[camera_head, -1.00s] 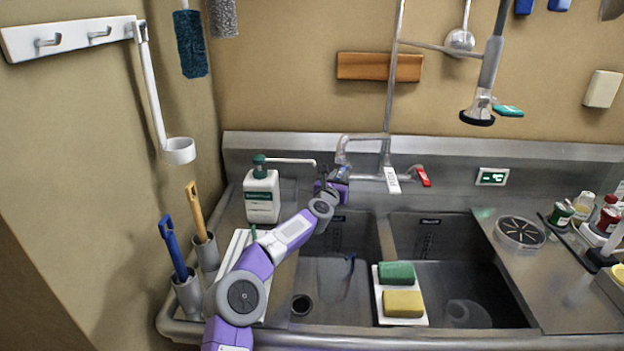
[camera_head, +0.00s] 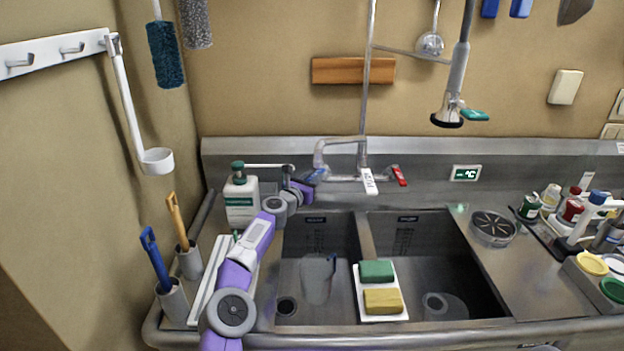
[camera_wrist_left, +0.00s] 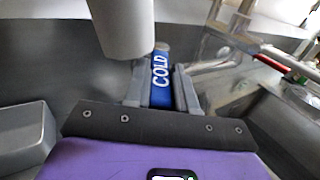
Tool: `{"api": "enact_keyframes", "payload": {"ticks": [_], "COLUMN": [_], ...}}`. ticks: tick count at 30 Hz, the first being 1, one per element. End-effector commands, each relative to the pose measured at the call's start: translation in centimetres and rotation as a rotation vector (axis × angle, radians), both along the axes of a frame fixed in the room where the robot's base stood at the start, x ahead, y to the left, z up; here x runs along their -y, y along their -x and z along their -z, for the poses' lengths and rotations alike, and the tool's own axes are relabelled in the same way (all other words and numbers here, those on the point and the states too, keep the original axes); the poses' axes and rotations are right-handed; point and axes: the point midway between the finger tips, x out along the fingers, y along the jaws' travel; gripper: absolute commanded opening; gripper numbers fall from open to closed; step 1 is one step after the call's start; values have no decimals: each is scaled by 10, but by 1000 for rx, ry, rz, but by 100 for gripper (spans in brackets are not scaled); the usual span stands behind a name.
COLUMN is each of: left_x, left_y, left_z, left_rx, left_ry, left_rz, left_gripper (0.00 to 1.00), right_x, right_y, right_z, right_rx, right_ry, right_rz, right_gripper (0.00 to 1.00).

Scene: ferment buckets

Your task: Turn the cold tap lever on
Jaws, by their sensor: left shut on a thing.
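The cold tap lever is blue with white COLD lettering. It shows in the left wrist view (camera_wrist_left: 160,80) between my left gripper's fingers (camera_wrist_left: 161,92), and as a small blue bit in the head view (camera_head: 319,175). My left gripper (camera_head: 307,184) is shut on it at the left end of the tap (camera_head: 342,177). The fingers hide the lever's sides, and its exact angle is hard to tell. The red lever (camera_head: 399,176) is at the tap's right end, and a white lever (camera_head: 369,182) hangs between. My right gripper is not in view.
A soap bottle (camera_head: 241,200) with a long spout stands just left of my left gripper. Below are two sink basins, with a white tray (camera_head: 361,304) of sponges on the divider. A spray head (camera_head: 447,112) hangs at upper right.

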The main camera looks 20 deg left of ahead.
Motion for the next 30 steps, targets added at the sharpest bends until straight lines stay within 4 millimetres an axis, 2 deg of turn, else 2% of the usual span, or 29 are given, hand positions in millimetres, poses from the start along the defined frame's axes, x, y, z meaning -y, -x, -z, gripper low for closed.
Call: {"api": "enact_keyframes", "payload": {"ticks": [6, 7, 12, 22, 30], "left_x": [0, 0, 0, -1, -6], "left_y": [0, 0, 0, 1, 13], "left_z": [0, -1, -1, 0, 1], "left_rx": [0, 1, 1, 1, 2], "left_ry": [-1, -1, -1, 0, 4], "left_rz": [-1, -1, -1, -2, -2], "left_gripper": [0, 29, 51, 51, 51], "right_x": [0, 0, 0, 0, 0], "right_y": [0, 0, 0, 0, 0], "right_z": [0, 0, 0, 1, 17], "right_rx": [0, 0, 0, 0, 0], "right_ry": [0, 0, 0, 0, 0], "right_rz": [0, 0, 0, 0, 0], "right_gripper": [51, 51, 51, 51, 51]}}
